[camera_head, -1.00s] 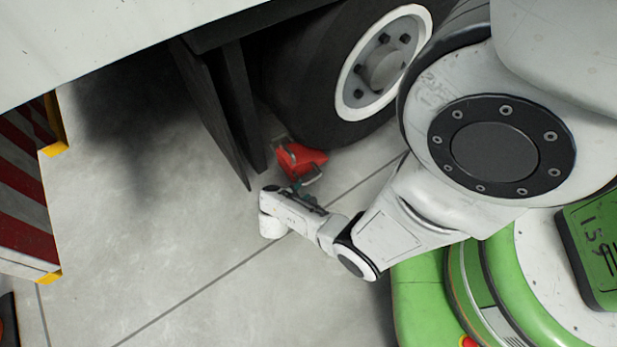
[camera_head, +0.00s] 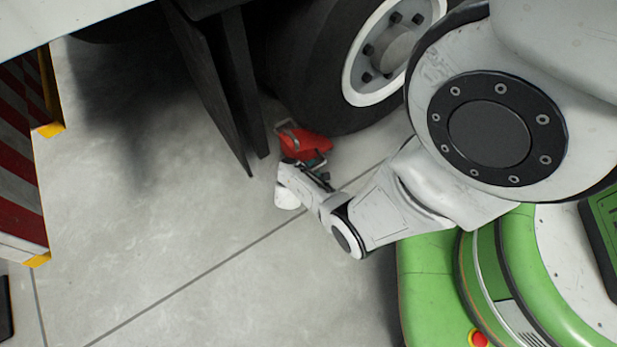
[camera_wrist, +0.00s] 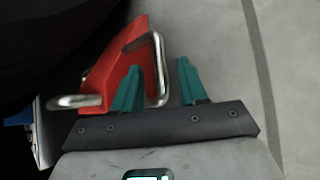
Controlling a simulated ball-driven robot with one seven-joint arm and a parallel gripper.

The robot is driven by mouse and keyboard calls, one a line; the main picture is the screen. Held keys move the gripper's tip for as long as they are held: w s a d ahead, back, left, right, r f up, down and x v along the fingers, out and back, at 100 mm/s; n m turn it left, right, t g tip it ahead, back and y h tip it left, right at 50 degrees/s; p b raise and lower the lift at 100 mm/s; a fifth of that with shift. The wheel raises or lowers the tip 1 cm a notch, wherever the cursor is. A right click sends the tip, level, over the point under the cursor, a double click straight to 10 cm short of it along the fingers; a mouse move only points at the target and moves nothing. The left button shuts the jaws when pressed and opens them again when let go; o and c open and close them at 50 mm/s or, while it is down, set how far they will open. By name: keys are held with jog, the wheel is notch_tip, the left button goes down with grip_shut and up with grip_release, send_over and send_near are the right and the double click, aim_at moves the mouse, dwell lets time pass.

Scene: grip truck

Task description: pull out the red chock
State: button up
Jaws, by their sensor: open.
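The red chock (camera_head: 303,142) sits on the floor against the truck's black tyre (camera_head: 322,75). In the wrist view the red chock (camera_wrist: 113,68) has a bent metal handle (camera_wrist: 159,72) on its near side and another metal loop at its left end. My gripper (camera_head: 318,160) is right beside the chock in the head view. In the wrist view my gripper (camera_wrist: 160,80) is open with two teal fingers. The left finger overlaps the chock's face, and the handle's upright bar shows between the fingers. Whether either finger touches the handle I cannot tell.
Black mud flaps (camera_head: 222,95) hang to the left of the tyre, close to the chock. A red and white striped barrier (camera_head: 22,150) with yellow corners stands at the far left. The concrete floor (camera_head: 170,240) between is clear.

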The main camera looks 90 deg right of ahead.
jog(key=shift+b+x, duration=0.55)
jog(key=shift+x, duration=0.95)
jog(key=shift+c, duration=0.2)
grip_shut()
